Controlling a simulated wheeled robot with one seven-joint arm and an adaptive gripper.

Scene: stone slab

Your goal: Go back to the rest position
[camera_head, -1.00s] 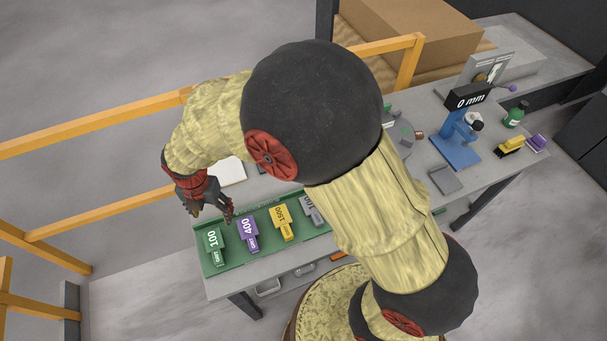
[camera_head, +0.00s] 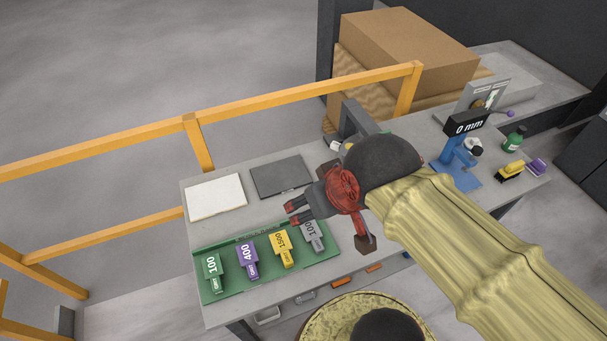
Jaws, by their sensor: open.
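My gripper (camera_head: 292,213) is at the end of my arm, which reaches in from the lower right. It hangs above the bench, just beyond the far edge of the green tray (camera_head: 221,292), with its fingers pointing left. The fingers are apart and hold nothing. In the tray lie a green block marked 100 (camera_head: 213,273), a purple block marked 400 (camera_head: 246,261), a yellow block marked 1500 (camera_head: 283,249) and a grey block (camera_head: 313,235). My gripper's body is close to the grey block in the picture.
A white plate (camera_head: 215,197) and a dark grey plate (camera_head: 281,177) lie behind the tray. A blue stand with a 0 mm display (camera_head: 466,125), a green bottle (camera_head: 515,138) and brushes (camera_head: 510,171) stand at the right. A yellow rail (camera_head: 260,103) runs behind the bench.

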